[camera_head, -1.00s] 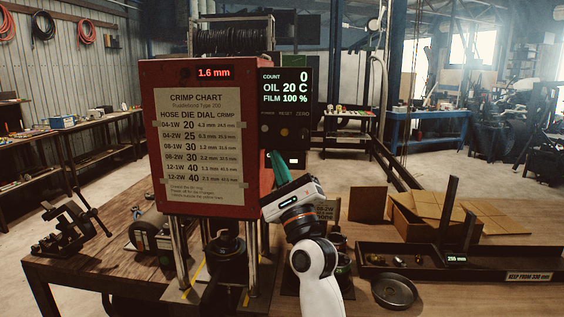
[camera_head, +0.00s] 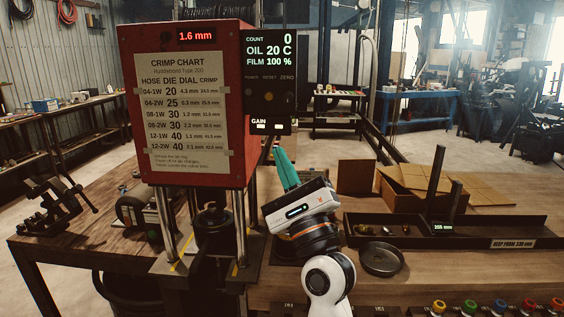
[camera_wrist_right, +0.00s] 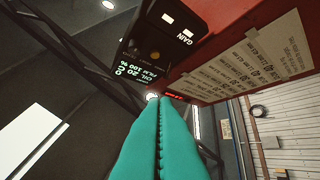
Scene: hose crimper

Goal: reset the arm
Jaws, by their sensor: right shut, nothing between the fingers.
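My right arm rises from the bottom of the head view, and its gripper (camera_head: 283,168) stands in front of the crimper, just right of its red housing (camera_head: 190,177). Its teal fingers point up and are closed together with nothing between them; the closed fingers (camera_wrist_right: 159,110) also fill the lower middle of the right wrist view. The fingertips are below the black control panel (camera_head: 268,85) and look apart from it. The panel reads COUNT 0, OIL 20 C, FILM 100 %. The red display (camera_head: 197,36) reads 1.6 mm. My left gripper is not in view.
A black tray (camera_head: 400,236) with small fittings and a gauge reading 255 mm is at right. A round dish (camera_head: 381,258) lies before it, cardboard boxes (camera_head: 415,185) behind. A vise (camera_head: 55,207) stands at left. Coloured knobs (camera_head: 500,306) line the lower right edge.

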